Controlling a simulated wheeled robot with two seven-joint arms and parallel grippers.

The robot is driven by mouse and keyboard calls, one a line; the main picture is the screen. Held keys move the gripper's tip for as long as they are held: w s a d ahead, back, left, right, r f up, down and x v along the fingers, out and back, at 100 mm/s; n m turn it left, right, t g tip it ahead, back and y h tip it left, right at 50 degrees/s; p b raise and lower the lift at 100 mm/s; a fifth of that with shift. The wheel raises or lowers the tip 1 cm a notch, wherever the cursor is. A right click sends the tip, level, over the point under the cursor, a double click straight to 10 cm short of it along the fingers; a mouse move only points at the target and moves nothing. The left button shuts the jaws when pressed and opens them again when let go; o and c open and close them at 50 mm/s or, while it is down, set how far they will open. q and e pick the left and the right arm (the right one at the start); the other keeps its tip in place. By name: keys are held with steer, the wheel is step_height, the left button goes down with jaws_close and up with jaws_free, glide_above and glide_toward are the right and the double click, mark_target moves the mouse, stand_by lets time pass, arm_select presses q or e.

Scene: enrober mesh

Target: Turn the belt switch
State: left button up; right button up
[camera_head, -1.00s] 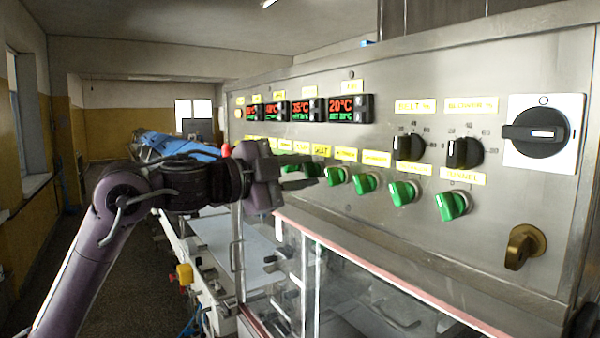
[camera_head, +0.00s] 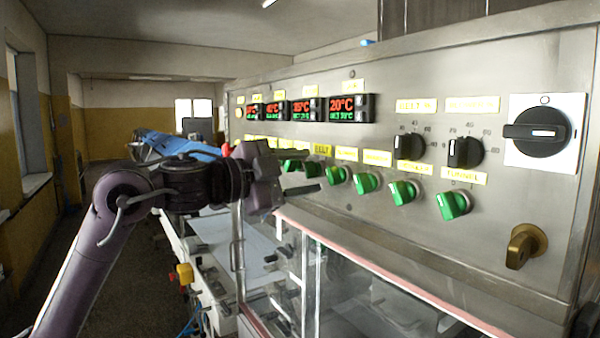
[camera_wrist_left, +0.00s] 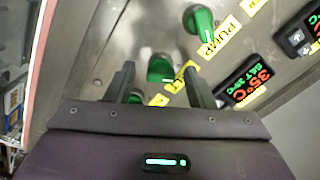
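A row of green rotary switches runs along the steel control panel, under yellow labels. The left wrist view shows one green switch (camera_wrist_left: 160,68) ahead of and between my left gripper's two dark fingers (camera_wrist_left: 159,74). Its label (camera_wrist_left: 174,86) is partly covered by a finger, so I cannot read whether it is the belt switch. In the head view my left gripper (camera_head: 306,171) is open at the panel's lower left, with green switches (camera_head: 312,167) showing beside its fingers. I cannot tell whether the fingers touch the switch. My right gripper is not in view.
Another green switch (camera_wrist_left: 198,20) by the PUMP label sits close by. Temperature displays (camera_head: 301,109), black knobs (camera_head: 464,152), a large black rotary switch (camera_head: 537,131) and a brass-coloured handle (camera_head: 524,246) are on the panel. A glass-walled enclosure (camera_head: 350,285) lies below.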

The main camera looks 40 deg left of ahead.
arm_select(q)
steer(key=b+v, duration=0.5)
steer(key=v, duration=0.2)
steer(key=shift+s+a, duration=0.15)
steer(key=shift+s, duration=0.2)
stand_by(0.4)
